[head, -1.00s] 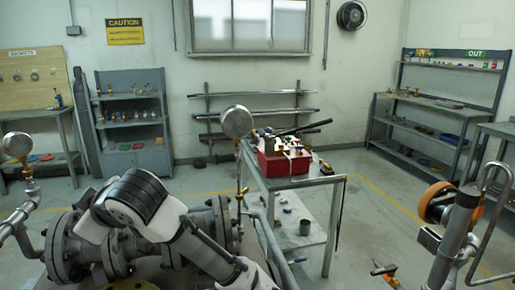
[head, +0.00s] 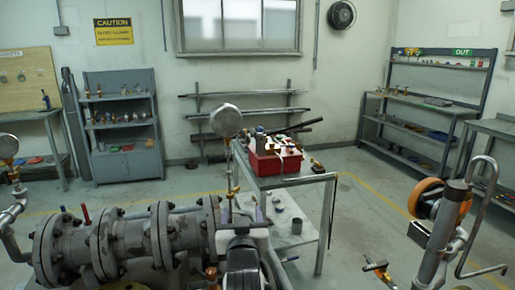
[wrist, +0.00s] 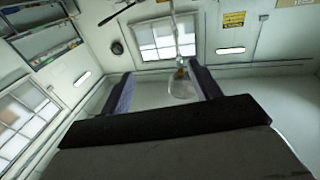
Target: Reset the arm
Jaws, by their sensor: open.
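My gripper (head: 243,208) is in the lower middle of the head view, pointing up, beside the flanged grey pipe and valve body (head: 130,245). Its two dark purple fingers stand apart, with nothing held. In the wrist view my gripper (wrist: 163,88) also shows as two separate fingers. A round pressure gauge (head: 226,120) on a thin stem rises just above and behind the gripper. In the wrist view the gauge (wrist: 183,90) appears between the fingers, seemingly beyond them; contact cannot be told.
A metal workbench (head: 290,181) with a red toolbox (head: 275,163) stands behind the gripper. An orange handwheel (head: 425,198) on pipework is at the right. Shelves (head: 125,130) and bar racks (head: 250,112) line the back wall. Open floor lies between bench and right shelves.

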